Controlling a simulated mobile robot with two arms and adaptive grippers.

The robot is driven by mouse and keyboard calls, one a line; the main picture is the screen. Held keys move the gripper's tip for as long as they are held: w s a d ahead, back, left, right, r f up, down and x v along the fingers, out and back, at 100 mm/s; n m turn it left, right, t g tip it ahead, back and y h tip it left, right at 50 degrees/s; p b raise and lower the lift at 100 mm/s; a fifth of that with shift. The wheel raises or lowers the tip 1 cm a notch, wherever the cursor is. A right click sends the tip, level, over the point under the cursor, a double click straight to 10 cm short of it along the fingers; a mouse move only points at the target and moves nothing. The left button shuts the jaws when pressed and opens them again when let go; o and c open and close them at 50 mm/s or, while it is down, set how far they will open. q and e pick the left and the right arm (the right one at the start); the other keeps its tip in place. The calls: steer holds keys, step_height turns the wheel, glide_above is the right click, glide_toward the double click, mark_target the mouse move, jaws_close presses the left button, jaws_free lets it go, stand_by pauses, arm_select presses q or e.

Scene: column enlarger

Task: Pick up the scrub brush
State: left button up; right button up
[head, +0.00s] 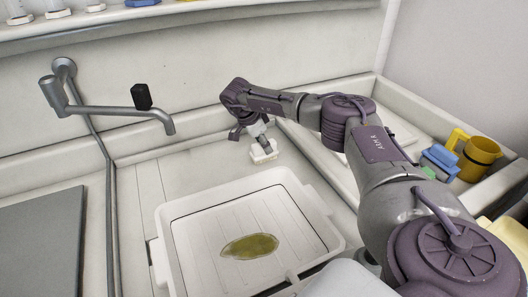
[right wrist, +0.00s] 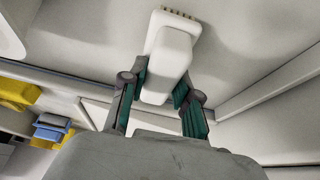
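The scrub brush (head: 264,150) is white and small, at the right gripper's tip, beyond the white tub in the head view. In the right wrist view the brush (right wrist: 172,50) shows its pale handle end towards me and short tan bristles at the far edge. My right gripper (head: 250,130) is at the handle. Its green-padded fingers (right wrist: 161,88) stand on both sides of the handle and appear to press against it. I cannot tell whether the brush touches the surface below. My left gripper is not in view.
A yellow mug (head: 483,152) and blue block (head: 440,158) are at right. A dark board (head: 42,240) lies at left.

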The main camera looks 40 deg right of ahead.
jaws_close()
steer(key=shift+r, duration=0.5)
steer(key=r, duration=0.2)
steer(key=s+r, duration=0.1)
steer(key=shift+d+r, duration=0.35)
steer(key=shift+r, duration=0.05)
steer(key=s+d+r+b, duration=0.1)
steer(key=s+d+r, duration=0.3)
steer(key=s, duration=0.5)
step_height(320, 180, up, 2)
steer(key=shift+s+d+r, duration=0.15)
steer(key=shift+s+d, duration=0.1)
